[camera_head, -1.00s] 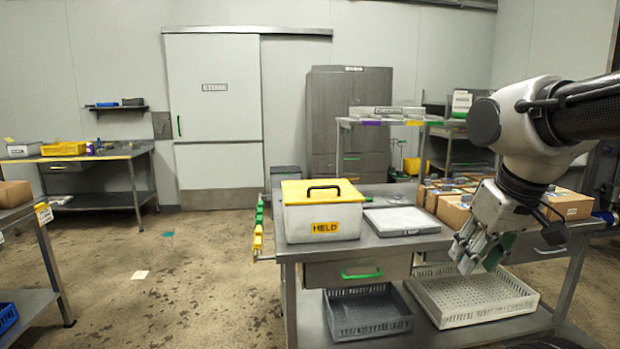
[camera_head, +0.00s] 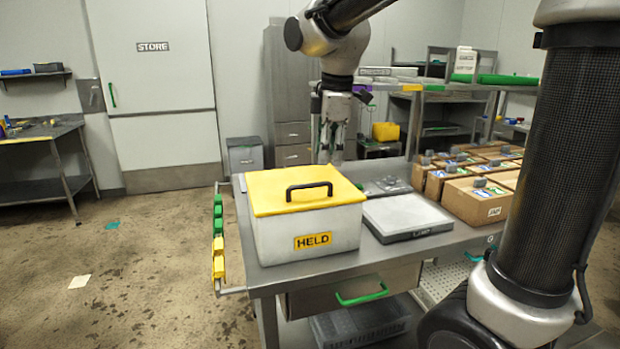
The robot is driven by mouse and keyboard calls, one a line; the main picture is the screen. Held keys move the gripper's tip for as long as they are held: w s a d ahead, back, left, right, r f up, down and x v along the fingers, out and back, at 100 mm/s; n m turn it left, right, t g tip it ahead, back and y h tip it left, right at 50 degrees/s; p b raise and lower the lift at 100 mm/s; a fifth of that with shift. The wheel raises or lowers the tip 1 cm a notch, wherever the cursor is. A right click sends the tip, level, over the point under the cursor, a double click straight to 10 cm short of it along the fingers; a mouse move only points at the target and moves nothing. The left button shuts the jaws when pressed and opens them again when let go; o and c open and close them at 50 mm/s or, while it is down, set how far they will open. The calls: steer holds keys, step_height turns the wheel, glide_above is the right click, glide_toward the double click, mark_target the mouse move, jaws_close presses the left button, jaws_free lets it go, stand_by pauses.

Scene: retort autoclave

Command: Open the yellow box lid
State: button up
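The white box (camera_head: 280,239) labelled HELD stands upright on the steel table, near its left end. Its yellow lid (camera_head: 270,198) lies flat on top and is closed. A black handle (camera_head: 309,187) rises from the lid. My gripper (camera_head: 329,158) points down behind the box's far right side, apart from the handle as it appears. Its lower fingers are small and partly merge with the background, so I cannot tell how far apart they are. No object shows in it.
A grey scale (camera_head: 405,217) sits right of the box. Several cardboard boxes (camera_head: 468,198) stand farther right. A raised shelf (camera_head: 440,84) stands behind. Green and yellow pieces (camera_head: 218,238) line the table's left edge. A drawer with a green handle (camera_head: 361,294) is below.

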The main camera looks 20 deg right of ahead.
mark_target(310, 184)
steer(key=w+a+f, duration=0.1)
steer(key=f, duration=0.1)
steer(key=w+a+f+n, duration=0.1)
steer(key=w+f, duration=0.1)
steer(key=f, duration=0.1)
steer(key=w+a+f+n, duration=0.1)
steer(key=f, duration=0.2)
steer(key=shift+w+f, duration=0.1)
steer(key=shift+w, duration=0.05)
jaws_close()
